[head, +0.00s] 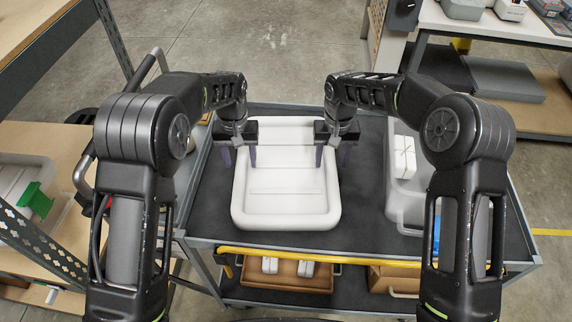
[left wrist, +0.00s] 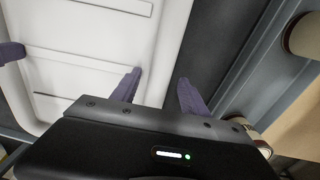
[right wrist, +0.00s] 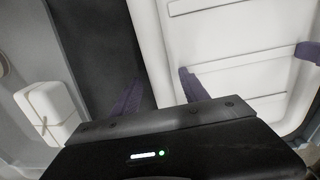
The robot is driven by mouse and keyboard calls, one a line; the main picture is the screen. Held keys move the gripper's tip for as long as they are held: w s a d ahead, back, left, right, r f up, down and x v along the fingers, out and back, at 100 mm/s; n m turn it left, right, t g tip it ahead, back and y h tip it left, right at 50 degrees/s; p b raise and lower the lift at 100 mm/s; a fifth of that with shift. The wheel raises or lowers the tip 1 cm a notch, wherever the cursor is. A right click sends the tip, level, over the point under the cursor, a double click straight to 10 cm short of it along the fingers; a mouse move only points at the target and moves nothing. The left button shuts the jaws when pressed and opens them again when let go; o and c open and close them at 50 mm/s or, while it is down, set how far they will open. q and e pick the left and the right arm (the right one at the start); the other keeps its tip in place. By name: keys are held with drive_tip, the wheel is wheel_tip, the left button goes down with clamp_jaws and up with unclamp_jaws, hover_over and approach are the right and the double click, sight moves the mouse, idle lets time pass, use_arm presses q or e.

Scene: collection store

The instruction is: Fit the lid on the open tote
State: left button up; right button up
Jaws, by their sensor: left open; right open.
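The white lid (head: 287,206), a shallow rectangular panel with a rounded rim, lies on the dark top of the cart. My left gripper (head: 240,158) is open, with its fingers on either side of the lid's left rim (left wrist: 161,65). My right gripper (head: 332,158) is open, with its fingers on either side of the right rim (right wrist: 150,45). Neither is closed on it. The open tote (head: 397,212), pale and translucent, stands at the right of the cart. It holds a white tied package (head: 405,157), also in the right wrist view (right wrist: 48,112). My right arm hides part of the tote.
The cart top (head: 364,190) is bare between lid and tote. A yellow bar (head: 300,257) runs along its front edge. Brown boxes (head: 290,276) are on the lower shelf. A shelf with a bin holding a green item (head: 36,200) is at the left.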

use_arm(q)
drive_tip(key=shift+c, duration=0.4)
use_arm(e)
drive_tip(key=shift+c, duration=0.4)
use_arm(q)
clamp_jaws()
use_arm(e)
clamp_jaws()
